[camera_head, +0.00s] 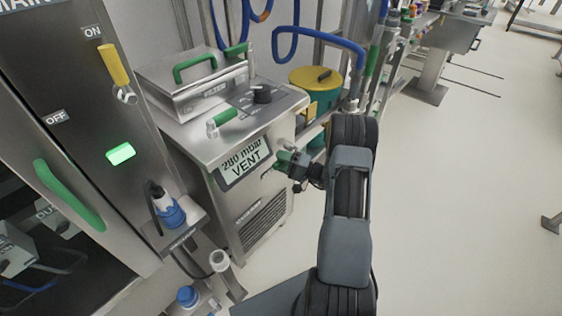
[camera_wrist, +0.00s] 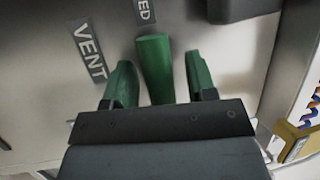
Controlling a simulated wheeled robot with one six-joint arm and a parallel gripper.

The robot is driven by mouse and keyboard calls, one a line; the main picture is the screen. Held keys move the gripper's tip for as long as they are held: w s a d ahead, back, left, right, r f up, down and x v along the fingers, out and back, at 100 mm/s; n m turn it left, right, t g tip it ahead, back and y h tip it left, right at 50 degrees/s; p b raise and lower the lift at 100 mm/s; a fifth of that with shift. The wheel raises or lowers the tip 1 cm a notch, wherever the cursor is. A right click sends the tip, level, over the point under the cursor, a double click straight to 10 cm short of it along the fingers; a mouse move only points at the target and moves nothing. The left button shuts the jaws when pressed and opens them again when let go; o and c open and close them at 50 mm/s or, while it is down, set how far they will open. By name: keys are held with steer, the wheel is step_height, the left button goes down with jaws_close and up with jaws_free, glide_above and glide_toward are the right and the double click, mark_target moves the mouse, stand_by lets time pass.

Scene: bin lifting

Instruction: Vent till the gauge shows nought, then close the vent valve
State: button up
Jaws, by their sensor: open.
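The display (camera_head: 243,163) on the front of the steel cabinet reads "280 mbar" and "VENT". My gripper (camera_head: 284,163) is just right of this display, close to the cabinet. In the wrist view, my gripper (camera_wrist: 160,80) is open, with one green finger on each side of a green lever (camera_wrist: 155,68). Gaps show on both sides of the lever, so the fingers look apart from it. A "VENT" label (camera_wrist: 89,51) is left of the lever. The lever's near end is hidden by my gripper.
A tall panel (camera_head: 75,130) with a yellow lever (camera_head: 112,65) and lit green lamp stands left. A yellow-topped drum (camera_head: 315,77) stands behind.

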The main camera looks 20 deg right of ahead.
jaws_close()
stand_by(0.4)
